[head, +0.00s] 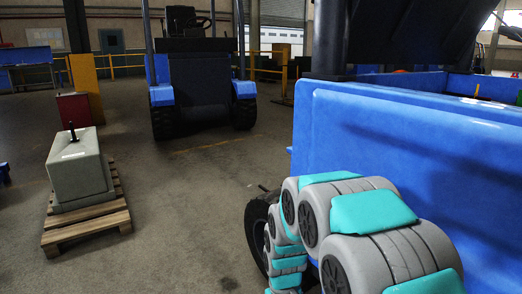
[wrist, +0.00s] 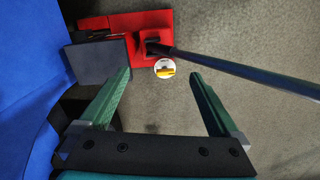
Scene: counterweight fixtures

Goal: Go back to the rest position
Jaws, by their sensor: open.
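My gripper (wrist: 160,75) is in the wrist view, with its two green fingers spread wide apart and nothing held between them. A dark rod (wrist: 245,72) runs from a red fixture (wrist: 125,22) out to the right, passing just beyond the right fingertip. The rod looks apart from the fingers, though its depth is hard to judge. A small round white plate with a yellow mark (wrist: 165,68) shows between the fingertips. In the head view my grey and teal arm is bent at the lower right, and my gripper is hidden there.
A blue vehicle body (head: 400,150) stands close beside my arm; a blue surface (wrist: 25,90) fills the wrist view's left side. A grey block (head: 78,170) with a black handle sits on a wooden pallet (head: 85,228). A forklift (head: 200,85) stands behind. The floor between is clear.

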